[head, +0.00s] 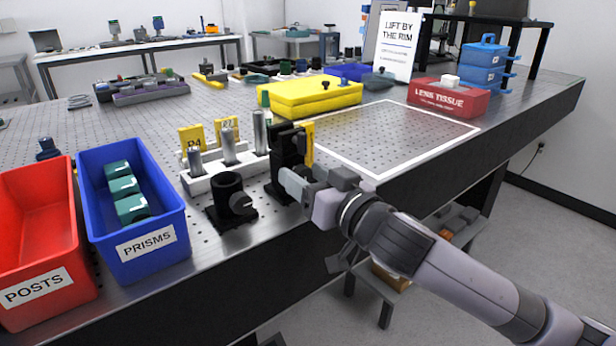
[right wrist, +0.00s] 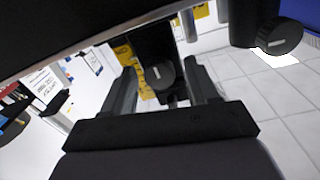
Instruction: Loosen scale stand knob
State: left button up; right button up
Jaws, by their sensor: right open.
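The scale stand (head: 284,150) is a black upright block with a yellow scale (head: 308,144) on its right side, near the table's front edge. Its dark round knob (right wrist: 160,75) shows in the right wrist view, with a light mark on its face. My right gripper (head: 291,184) is in front of the stand, fingers pointing at it. In the right wrist view the open fingers (right wrist: 160,68) stand on either side of the knob, with gaps visible. My left gripper is not in view.
A black post holder (head: 236,202) with its own side knob (right wrist: 278,36) stands just left of the stand. Behind is a white rack (head: 205,182) with posts. A blue prisms bin (head: 165,255) and red posts bin (head: 82,292) are left. A white-outlined clear area (head: 390,135) lies right.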

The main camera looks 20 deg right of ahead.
jog(key=shift+c, duration=0.2)
jog(key=c, duration=1)
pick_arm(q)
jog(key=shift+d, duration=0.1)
